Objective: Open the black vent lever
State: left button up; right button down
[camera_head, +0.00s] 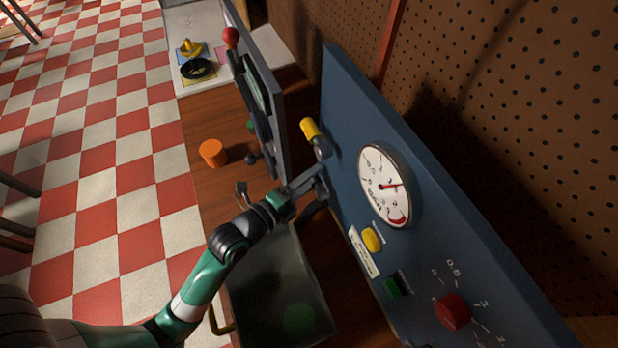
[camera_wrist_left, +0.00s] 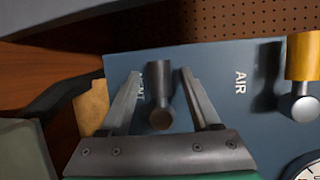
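The black vent lever (camera_wrist_left: 160,95) shows in the left wrist view on the blue panel (camera_wrist_left: 222,62), beside a partly covered "VENT" label. Its rounded end faces the camera. My left gripper (camera_wrist_left: 160,74) is open, with one finger on each side of the lever and a visible gap on both sides. In the head view, my left gripper (camera_head: 318,181) is close to the face of the blue panel (camera_head: 345,105), below the yellow lever; it blocks a clear view of the black lever. My right gripper is not in view.
A yellow lever (camera_head: 311,130) labelled "AIR" is near my gripper. A round gauge (camera_head: 375,170), yellow button (camera_head: 372,239) and red knob (camera_head: 453,311) are on the panel. A dark screen panel (camera_head: 270,75) stands behind. An orange cylinder (camera_head: 211,154) stands on the wooden table.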

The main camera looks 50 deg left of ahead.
pick_arm(q)
grip_shut()
dwell(1.2)
